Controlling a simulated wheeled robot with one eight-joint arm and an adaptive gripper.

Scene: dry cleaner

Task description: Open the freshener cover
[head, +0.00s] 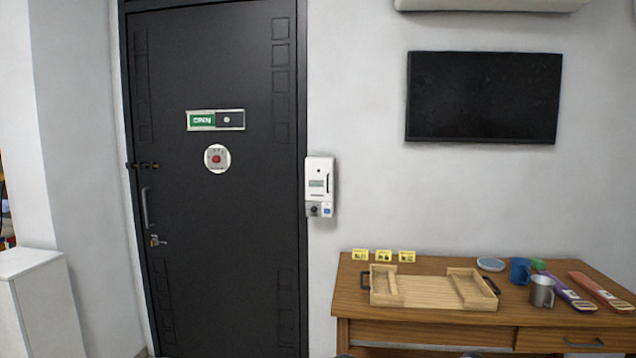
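A white freshener box (319,180) is fixed to the grey wall just right of the dark door, above the left end of the wooden table. Its front cover looks shut, with a small panel on its middle and a dark vertical strip on its right side. Its lower part has a dark round piece and a small blue mark. My gripper is not in the head view, so its state and its place relative to the freshener are hidden.
A wooden table (345,300) stands below right, holding a wooden tray (430,299), yellow cards (383,256), a blue mug (520,271), a metal mug (541,292) and other items. The black door (255,200) is shut. A white cabinet (35,300) stands at left.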

